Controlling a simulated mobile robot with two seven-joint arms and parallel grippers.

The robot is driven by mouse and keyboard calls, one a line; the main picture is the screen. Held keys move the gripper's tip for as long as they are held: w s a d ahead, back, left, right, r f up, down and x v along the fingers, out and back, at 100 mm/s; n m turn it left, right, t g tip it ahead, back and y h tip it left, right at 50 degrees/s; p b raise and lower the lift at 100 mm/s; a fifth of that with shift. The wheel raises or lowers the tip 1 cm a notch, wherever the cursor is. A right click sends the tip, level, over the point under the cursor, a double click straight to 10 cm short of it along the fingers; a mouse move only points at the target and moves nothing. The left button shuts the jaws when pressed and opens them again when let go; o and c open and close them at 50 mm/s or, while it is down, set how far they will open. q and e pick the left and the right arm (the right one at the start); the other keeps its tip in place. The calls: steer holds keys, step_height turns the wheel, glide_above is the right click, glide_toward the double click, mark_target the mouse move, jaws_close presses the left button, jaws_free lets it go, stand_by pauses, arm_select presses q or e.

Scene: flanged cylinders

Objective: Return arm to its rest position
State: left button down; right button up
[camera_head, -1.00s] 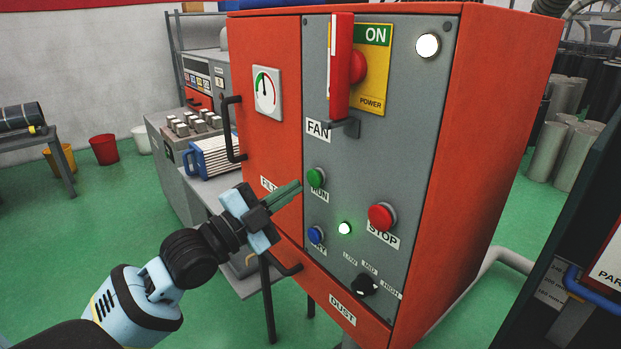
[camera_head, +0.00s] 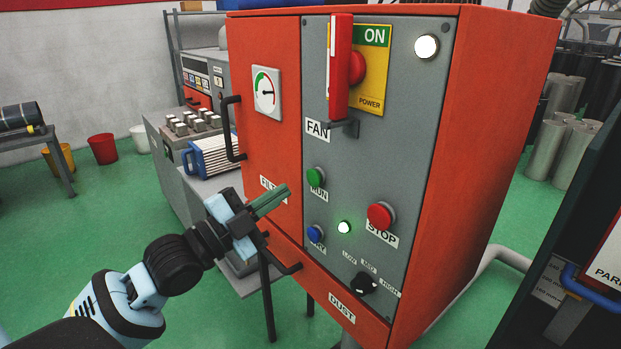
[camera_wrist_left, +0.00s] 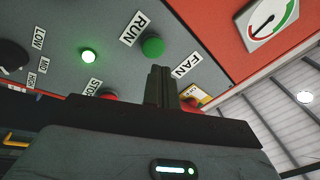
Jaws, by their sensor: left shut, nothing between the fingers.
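My left gripper (camera_head: 272,200) is shut and empty, in front of the lower left part of the red and grey control cabinet (camera_head: 480,150). Its greenish fingers point toward the panel, left of the green RUN button (camera_head: 316,177) and apart from it in the head view. In the left wrist view the shut fingers (camera_wrist_left: 162,88) show below the green RUN button (camera_wrist_left: 153,46). The small indicator lamp (camera_head: 344,227) glows green, and the round lamp (camera_head: 428,46) at the top right glows white. The red lever (camera_head: 341,70) stands upright beside the ON label. My right gripper is not in view.
The red STOP button (camera_head: 381,215), blue button (camera_head: 315,234) and black knob (camera_head: 364,284) sit low on the panel. A black door handle (camera_head: 232,128) sticks out at the cabinet's left. A bench with a blue-handled item (camera_head: 212,157) stands behind. Green floor lies open at left.

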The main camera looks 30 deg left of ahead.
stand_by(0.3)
arm_select(q)
steer(key=s+d+f+n+g+y, duration=0.1)
steer(key=s+f+n+g+y, duration=0.2)
steer(key=f, duration=1)
steer(key=s+d+f+n+g+y, duration=0.15)
steer(key=s+f+n, duration=0.3)
steer(key=f, duration=0.85)
steer(key=s+d+f+n+g+y, duration=0.1)
steer(key=s+d+f+n+g, duration=0.2)
steer(key=s+f, duration=0.7)
steer(key=s+d+f+n+g, duration=0.3)
steer(key=s+d+f+n, duration=0.1)
steer(key=s+f, duration=0.6)
steer(key=shift+s+d+y+p, duration=0.3)
steer(key=shift+s+y+p, duration=0.1)
steer(key=shift+s, duration=0.15)
steer(key=shift+w, duration=0.15)
